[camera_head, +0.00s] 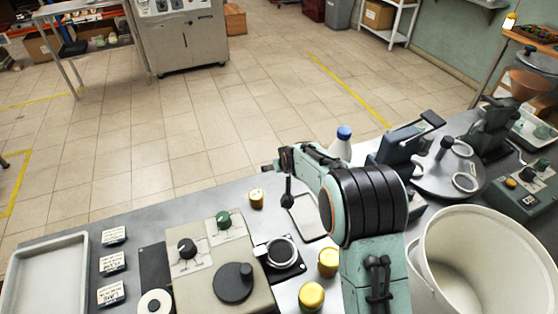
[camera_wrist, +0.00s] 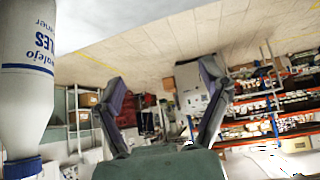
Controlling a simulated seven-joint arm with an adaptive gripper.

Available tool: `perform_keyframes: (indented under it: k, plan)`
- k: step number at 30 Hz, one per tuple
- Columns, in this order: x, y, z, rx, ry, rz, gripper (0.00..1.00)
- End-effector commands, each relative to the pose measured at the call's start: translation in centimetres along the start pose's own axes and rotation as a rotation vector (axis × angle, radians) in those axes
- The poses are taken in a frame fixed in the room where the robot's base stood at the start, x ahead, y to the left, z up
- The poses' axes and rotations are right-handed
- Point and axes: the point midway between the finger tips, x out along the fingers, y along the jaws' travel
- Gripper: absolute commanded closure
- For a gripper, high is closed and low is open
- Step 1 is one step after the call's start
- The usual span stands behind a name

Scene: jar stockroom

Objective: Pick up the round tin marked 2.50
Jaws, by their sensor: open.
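Three round yellow-lidded tins stand on the grey bench in the head view: a small one (camera_head: 257,198) near the far edge, one (camera_head: 328,262) right of the round black-based fixture, and one (camera_head: 311,297) at the near edge. I cannot read a price on any of them, so I cannot tell which is marked 2.50. My gripper (camera_wrist: 160,75) shows in the wrist view with its two dark fingers spread wide and nothing between them. It points out across the room, and no tin shows in that view.
A white bottle with a blue cap (camera_head: 344,132) stands behind my arm; it appears inverted, close by, in the wrist view (camera_wrist: 28,80). A control box (camera_head: 215,262), round fixture (camera_head: 282,254), white bucket (camera_head: 470,262) and grey tray (camera_head: 45,275) crowd the bench.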

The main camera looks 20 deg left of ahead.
Motion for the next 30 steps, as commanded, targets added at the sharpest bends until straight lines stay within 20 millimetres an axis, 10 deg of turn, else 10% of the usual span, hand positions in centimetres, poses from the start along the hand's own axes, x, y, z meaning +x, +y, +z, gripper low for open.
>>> perform_keyframes:
  k: [6, 19, 30]
  plan:
    - [4.9, -5.9, 6.7, -0.07, -0.139, -0.075, 0.24]
    - [10.4, -6.8, 7.4, -0.076, -0.138, -0.081, 0.24]
    - [11.3, -6.8, 7.5, -0.076, -0.137, -0.08, 0.24]
